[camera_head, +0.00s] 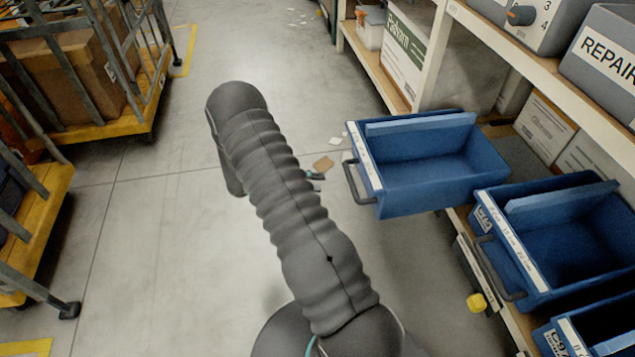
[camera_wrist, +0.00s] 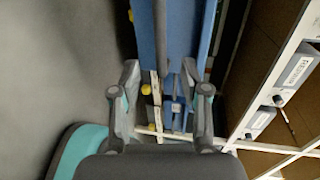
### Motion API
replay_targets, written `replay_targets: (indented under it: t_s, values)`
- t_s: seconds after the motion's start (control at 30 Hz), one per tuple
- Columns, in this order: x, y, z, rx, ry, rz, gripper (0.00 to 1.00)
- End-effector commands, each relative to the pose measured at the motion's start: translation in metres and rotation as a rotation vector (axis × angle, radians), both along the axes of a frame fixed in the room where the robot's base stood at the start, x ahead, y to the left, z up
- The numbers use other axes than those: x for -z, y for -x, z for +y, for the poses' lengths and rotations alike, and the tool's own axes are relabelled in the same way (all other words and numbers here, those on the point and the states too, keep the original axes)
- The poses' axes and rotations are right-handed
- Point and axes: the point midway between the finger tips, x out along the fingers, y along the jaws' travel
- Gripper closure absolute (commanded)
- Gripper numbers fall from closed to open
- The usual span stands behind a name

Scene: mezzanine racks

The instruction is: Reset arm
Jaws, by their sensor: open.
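My gripper (camera_wrist: 161,78) is open in the wrist view, its two grey fingers well apart with nothing held between them. In the head view my arm (camera_head: 285,205) reaches forward over the aisle floor, and most of the gripper is hidden behind it. A blue pulled-out bin (camera_head: 440,165) with a grey handle stands to the right of the arm. Its inside looks empty where I can see it. In the wrist view a long blue surface (camera_wrist: 188,30) runs behind and between the fingers; I cannot tell how far off it is.
More blue bins (camera_head: 560,240) jut from the rack on the right. Grey boxes, one lettered REPAIR (camera_head: 605,60), sit on the shelf above. A yellow-edged cage trolley (camera_head: 130,120) stands at the left. The middle aisle floor is clear.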

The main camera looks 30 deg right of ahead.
Motion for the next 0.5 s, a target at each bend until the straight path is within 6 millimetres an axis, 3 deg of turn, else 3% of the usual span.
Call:
replay_targets:
  t_s: [0.33, 0.5]
  values:
    - [0.0002, 0.0002, -0.0002, 0.002, 0.004, -0.01, 0.54]
    - [0.0053, -0.0001, 0.0008, 0.036, 0.041, -0.159, 0.54]
